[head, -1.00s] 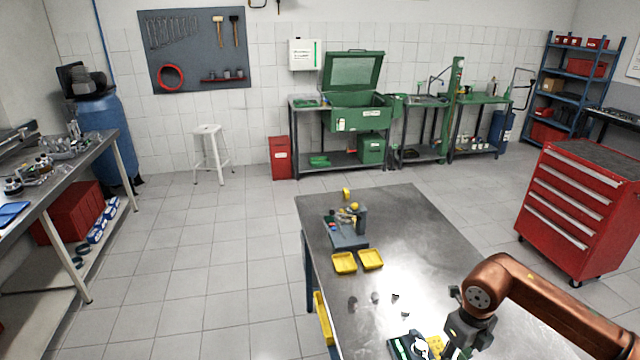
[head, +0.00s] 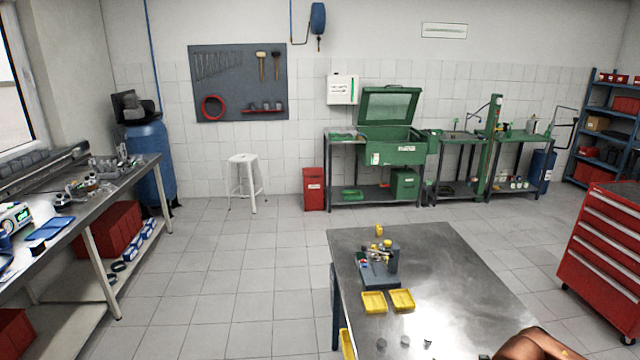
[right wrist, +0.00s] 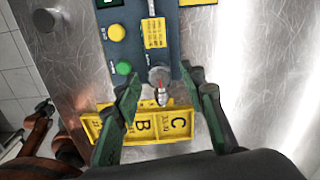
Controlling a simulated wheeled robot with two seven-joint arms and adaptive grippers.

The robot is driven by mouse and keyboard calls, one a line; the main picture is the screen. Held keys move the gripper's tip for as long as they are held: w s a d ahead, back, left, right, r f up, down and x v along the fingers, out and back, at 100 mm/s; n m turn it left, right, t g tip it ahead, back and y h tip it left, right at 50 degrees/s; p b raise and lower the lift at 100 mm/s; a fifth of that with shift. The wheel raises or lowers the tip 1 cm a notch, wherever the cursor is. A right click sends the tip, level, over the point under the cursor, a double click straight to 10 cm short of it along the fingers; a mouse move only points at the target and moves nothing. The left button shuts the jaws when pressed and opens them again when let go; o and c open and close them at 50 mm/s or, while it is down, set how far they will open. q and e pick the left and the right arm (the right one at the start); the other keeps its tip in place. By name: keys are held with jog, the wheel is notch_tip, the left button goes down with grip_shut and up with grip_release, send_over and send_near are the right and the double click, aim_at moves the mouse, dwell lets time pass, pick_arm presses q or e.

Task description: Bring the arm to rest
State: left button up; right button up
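My right arm (head: 538,345) shows only as a copper-coloured link at the bottom right edge of the head view; its gripper is outside that view. In the right wrist view my right gripper (right wrist: 160,74) has its two green-grey fingers spread wide apart. A small silver and red piece (right wrist: 161,96) lies in the picture between the fingers, with gaps on both sides. Beneath is a dark panel (right wrist: 130,48) with a yellow and a green button, and a yellow tray (right wrist: 95,124) lettered B and C.
The steel table (head: 470,290) carries a grey fixture (head: 380,272) and two yellow trays (head: 402,300). A red tool cabinet (head: 605,255) stands at right, a workbench (head: 75,215) at left. The tiled floor between is clear.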

notch_tip(320, 180, up, 12)
notch_tip(320, 180, down, 12)
jog(key=shift+f, duration=0.25)
jog(key=shift+r+m+p, duration=0.2)
jog(key=shift+m+p, duration=0.2)
jog(key=shift+m, duration=0.1)
jog(key=m+p, duration=0.1)
jog(key=m, duration=0.2)
jog(key=shift+a+r, duration=0.1)
jog(key=m+p, duration=0.3)
jog(key=m, duration=0.3)
jog(key=shift+p, duration=0.4)
jog(key=m+p, duration=0.3)
jog(key=m, duration=0.3)
jog(key=shift+p, duration=0.35)
jog(key=m+p, duration=0.2)
jog(key=m, duration=0.2)
jog(key=shift+f+m, duration=0.2)
jog(key=shift+m, duration=0.4)
jog(key=shift+w, duration=0.1)
